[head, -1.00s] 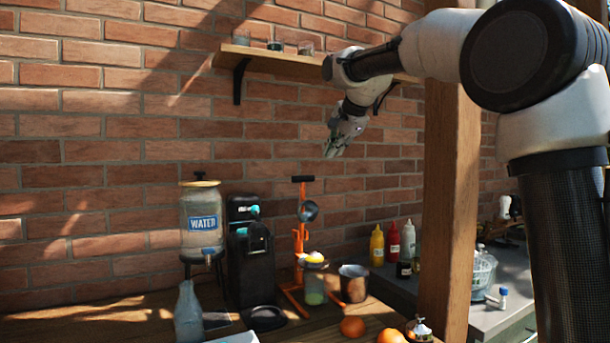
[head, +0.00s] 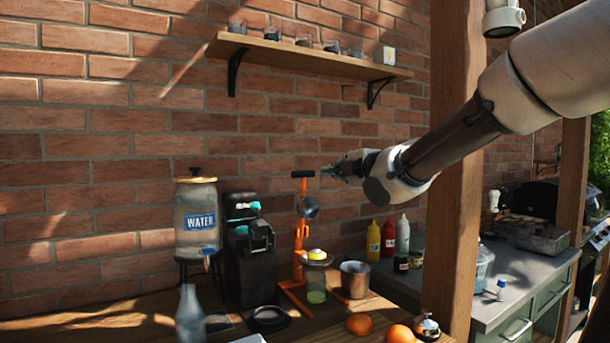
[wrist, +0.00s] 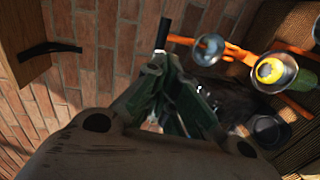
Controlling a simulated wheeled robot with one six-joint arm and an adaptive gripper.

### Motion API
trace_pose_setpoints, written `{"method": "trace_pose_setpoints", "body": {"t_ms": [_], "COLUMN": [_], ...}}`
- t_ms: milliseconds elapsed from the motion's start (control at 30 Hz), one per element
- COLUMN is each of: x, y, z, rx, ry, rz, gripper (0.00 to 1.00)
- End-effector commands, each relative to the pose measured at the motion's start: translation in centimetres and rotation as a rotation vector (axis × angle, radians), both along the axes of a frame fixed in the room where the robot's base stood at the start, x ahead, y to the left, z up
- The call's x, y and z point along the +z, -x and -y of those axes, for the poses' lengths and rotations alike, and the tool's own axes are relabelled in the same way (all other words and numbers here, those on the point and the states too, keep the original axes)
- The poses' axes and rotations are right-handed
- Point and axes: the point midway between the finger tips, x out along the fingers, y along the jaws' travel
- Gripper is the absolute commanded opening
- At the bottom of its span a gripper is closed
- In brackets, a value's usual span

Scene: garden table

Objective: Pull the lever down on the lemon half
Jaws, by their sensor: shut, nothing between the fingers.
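The orange lever press (head: 299,235) stands on the wooden table, its black handle (head: 303,174) raised at the top. The lemon half (head: 316,254) sits on the press's cup above a glass with green juice (head: 316,288). A round metal press head (head: 308,208) hangs above and apart from the lemon. My gripper (head: 328,170) is shut and empty, its tips close to the right end of the handle; I cannot tell whether they touch. In the wrist view the fingers (wrist: 172,62) point towards the black handle (wrist: 163,33), and the lemon half (wrist: 270,70) shows at the right.
A black coffee machine (head: 250,255) and a water dispenser (head: 196,228) stand left of the press. A metal pot (head: 354,279) stands right of it, with oranges (head: 359,324) in front. A wall shelf (head: 310,55) is above, and a wooden post (head: 455,170) stands at the right.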

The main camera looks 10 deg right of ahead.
Motion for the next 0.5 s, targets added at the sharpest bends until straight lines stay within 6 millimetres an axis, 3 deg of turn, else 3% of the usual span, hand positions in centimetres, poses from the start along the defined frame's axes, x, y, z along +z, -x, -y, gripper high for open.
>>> {"method": "trace_pose_setpoints", "body": {"t_ms": [233, 500], "x": [-0.3, -1.1], "y": [-1.9, -7.2], "z": [-0.6, -2.3], "rx": [0.006, 0.005], "ry": [0.044, 0.044], "rz": [0.011, 0.009], "gripper": [0.0, 0.0]}}
